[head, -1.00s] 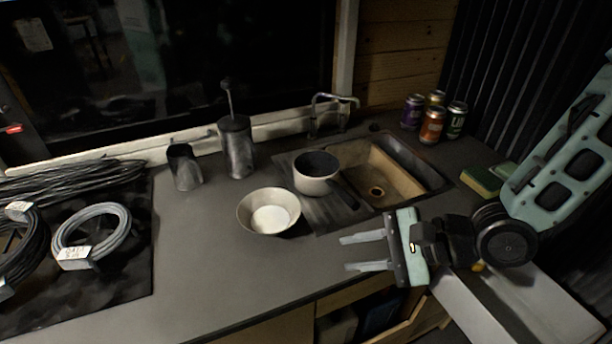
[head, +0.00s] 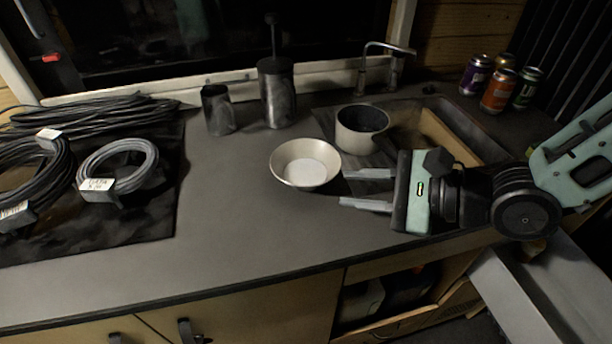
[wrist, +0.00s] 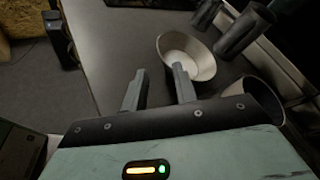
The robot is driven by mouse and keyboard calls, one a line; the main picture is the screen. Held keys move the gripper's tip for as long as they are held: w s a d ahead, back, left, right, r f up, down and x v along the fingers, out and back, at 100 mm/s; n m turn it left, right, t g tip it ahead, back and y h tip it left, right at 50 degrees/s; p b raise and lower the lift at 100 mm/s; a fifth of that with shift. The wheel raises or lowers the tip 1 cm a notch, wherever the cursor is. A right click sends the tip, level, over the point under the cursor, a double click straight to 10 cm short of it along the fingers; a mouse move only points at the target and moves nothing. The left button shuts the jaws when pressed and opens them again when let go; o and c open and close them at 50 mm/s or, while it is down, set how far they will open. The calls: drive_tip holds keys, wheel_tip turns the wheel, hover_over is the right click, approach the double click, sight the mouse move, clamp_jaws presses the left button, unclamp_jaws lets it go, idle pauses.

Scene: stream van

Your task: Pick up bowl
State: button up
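A shallow cream bowl (head: 305,164) with flared sides sits upright on the grey counter, left of the sink. It also shows in the wrist view (wrist: 187,52), beyond the fingertips. My gripper (head: 342,188) is open and empty, to the right of the bowl and slightly nearer the counter's front edge. Its two fingers point left, apart from each other. In the wrist view, the right fingertip (wrist: 178,68) overlaps the bowl's near edge in the picture; I cannot tell whether they touch.
A cream pot (head: 362,138) stands right behind the bowl, beside the sink (head: 470,130). A dark cup (head: 217,112) and a tall canister (head: 277,95) stand behind. Several cans (head: 498,92) are at back right. Coiled cables (head: 117,165) lie left. The front counter is clear.

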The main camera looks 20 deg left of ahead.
sight(307, 185)
drive_tip(key=x, duration=0.9)
drive_tip(key=shift+w+a+f, duration=0.2)
drive_tip(key=shift+a+f, duration=0.05)
clamp_jaws()
